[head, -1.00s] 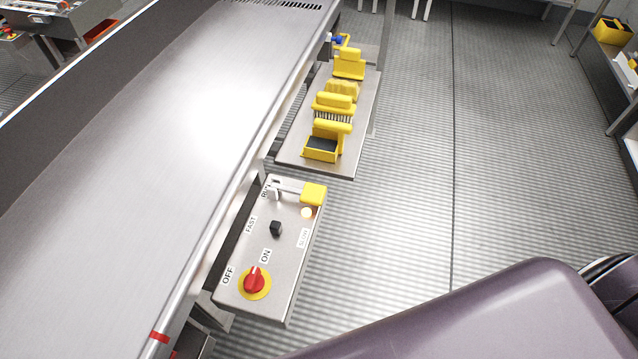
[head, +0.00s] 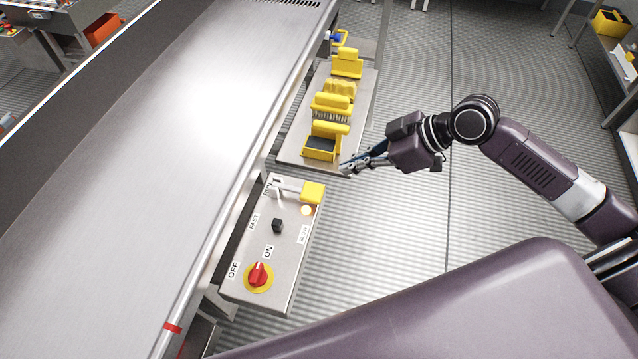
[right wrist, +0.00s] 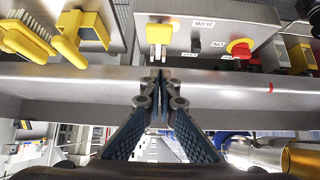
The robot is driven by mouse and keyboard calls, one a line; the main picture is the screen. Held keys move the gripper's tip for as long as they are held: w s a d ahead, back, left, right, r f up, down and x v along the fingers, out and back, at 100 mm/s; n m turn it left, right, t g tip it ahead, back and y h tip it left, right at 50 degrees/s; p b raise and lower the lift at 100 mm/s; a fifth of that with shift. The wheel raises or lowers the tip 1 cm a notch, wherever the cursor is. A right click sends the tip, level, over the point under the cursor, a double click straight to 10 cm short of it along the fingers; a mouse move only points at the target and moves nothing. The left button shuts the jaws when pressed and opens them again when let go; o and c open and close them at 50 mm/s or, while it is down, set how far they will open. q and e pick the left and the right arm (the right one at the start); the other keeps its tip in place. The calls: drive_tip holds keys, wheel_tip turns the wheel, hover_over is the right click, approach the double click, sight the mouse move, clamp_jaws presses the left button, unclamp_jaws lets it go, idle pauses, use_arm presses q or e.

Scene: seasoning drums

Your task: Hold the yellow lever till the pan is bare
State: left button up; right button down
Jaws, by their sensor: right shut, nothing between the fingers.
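The yellow lever (head: 313,193) sticks up at the far end of a steel control box, with its yellow grip on a pale arm. It also shows at top centre in the right wrist view (right wrist: 159,33). My right gripper (head: 345,168) is shut and empty, in the air a little beyond and to the right of the lever, not touching it. In the right wrist view its fingertips (right wrist: 157,85) meet below the lever. A long, wide steel surface (head: 150,180) looks bare; I cannot tell if it is the pan. My left gripper is not in view.
The control box (head: 262,300) carries a red OFF/ON knob (head: 258,274), a black FAST/SLOW knob (head: 277,226) and a lit lamp (head: 306,211). Beyond it, a steel shelf (head: 352,130) holds yellow brushes and scoops. The floor (head: 400,240) to the right is open.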

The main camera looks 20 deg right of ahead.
idle(0.3)
drive_tip(key=p, duration=0.3)
hover_over(308, 191)
drive_tip(key=s+d, duration=0.2)
drive_tip(key=f, duration=0.7)
drive_tip(key=shift+w, duration=0.25)
wheel_tip(308, 191, down, 3)
drive_tip(key=shift+d+r, duration=0.1)
drive_tip(key=shift+r, duration=0.05)
drive_tip(key=shift+s+f+p, duration=0.1)
drive_tip(key=shift+f+p, duration=0.2)
drive_tip(key=shift+f, duration=0.45)
